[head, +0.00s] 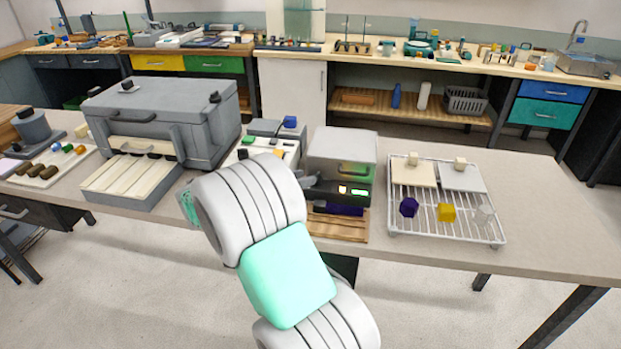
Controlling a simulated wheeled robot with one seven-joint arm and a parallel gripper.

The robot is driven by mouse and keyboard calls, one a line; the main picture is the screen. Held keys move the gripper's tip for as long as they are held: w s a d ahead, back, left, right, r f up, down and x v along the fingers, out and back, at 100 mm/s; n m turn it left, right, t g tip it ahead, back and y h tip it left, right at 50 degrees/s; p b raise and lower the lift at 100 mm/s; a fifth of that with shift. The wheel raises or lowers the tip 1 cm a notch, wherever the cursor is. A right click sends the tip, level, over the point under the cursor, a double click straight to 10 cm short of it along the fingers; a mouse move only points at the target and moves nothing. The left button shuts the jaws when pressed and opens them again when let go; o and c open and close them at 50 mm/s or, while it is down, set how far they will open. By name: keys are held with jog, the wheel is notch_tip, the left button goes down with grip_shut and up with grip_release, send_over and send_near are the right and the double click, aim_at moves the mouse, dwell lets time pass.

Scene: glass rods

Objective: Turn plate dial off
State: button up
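No dial labelled as the plate dial can be made out. A grey box-shaped unit (343,150) stands on the near bench, with a small orange light and a green light on its dark front strip. Left of it is a low pale unit (274,147) with a green piece, a dark piece and a blue knob-like piece (290,122) behind; my arm covers part of its front. My gripper (322,188), dark grey, is at the lower left front of the grey box, beside the lit strip. Its fingers are small and partly hidden, so contact and opening cannot be told.
A wooden slatted board (338,228) lies before the grey box. A white wire rack (425,222) with plates and small coloured pieces stands right. A large grey machine (160,118) stands left. The bench's right end (555,225) is clear.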

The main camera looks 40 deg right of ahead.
jog(key=x, duration=0.4)
jog(key=shift+f, duration=0.1)
grip_shut()
dwell(0.4)
